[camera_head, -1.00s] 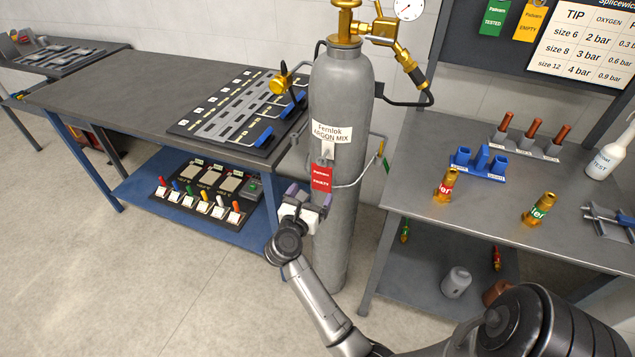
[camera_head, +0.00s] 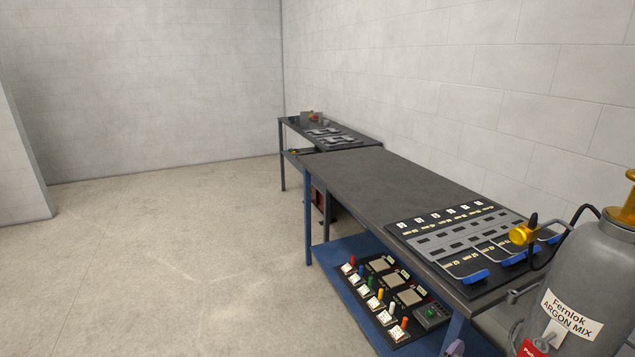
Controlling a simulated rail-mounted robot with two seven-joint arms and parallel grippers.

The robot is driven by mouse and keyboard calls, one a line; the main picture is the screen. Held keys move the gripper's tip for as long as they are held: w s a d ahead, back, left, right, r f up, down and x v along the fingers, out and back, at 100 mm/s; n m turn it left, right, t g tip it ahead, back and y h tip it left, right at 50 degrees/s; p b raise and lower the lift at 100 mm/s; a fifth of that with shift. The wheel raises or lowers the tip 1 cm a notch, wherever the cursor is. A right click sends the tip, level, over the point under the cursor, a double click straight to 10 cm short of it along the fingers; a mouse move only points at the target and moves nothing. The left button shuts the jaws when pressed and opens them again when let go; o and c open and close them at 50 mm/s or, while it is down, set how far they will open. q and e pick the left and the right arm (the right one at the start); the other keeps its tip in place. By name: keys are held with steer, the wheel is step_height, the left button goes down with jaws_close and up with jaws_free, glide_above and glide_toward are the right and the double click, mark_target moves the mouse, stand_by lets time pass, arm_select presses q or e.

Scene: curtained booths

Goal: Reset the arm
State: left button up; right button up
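A red tag (camera_head: 530,348) hangs on the cylinder, cut off by the bottom edge. Whether the gripper touches the cylinder or tag cannot be told. My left gripper is not in view.
A long workbench (camera_head: 365,185) stands along the right wall, with a slotted black board (camera_head: 410,228) on top. Its blue lower shelf (camera_head: 335,250) holds a switch panel (camera_head: 372,312). A second bench (camera_head: 300,128) is farther back. The floor (camera_head: 180,260) at left is clear.

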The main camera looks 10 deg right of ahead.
steer(key=w+a+r+m+t+y, duration=0.3)
steer(key=a+m+t+y, duration=0.2)
steer(key=a+m+y, duration=0.9)
steer(key=w+a+r+m+t+y, duration=0.25)
steer(key=a+m+t+y, duration=0.55)
steer(key=m, duration=1.2)
steer(key=s+d+f+n+g+h+p, duration=0.1)
steer(key=s+f+n+g, duration=0.2)
steer(key=s+f+g, duration=0.6)
steer(key=s+f+n+g+h+p, duration=0.1)
steer(key=s+f+n+g+h, duration=0.3)
steer(key=s, duration=0.9)
steer(key=s+d+f+n+g+y+p, duration=0.1)
steer(key=s+f+n+g, duration=0.1)
steer(key=s+f+g, duration=0.55)
steer(key=s+r+t+p, duration=0.1)
steer(key=s+r+p, duration=0.1)
steer(key=r+p, duration=1.7)
steer(key=s+r+t+p, duration=0.1)
steer(key=r+p, duration=1.7)
steer(key=p, duration=0.1)
steer(key=shift+s+r, duration=0.35)
steer(key=shift+s, duration=0.05)
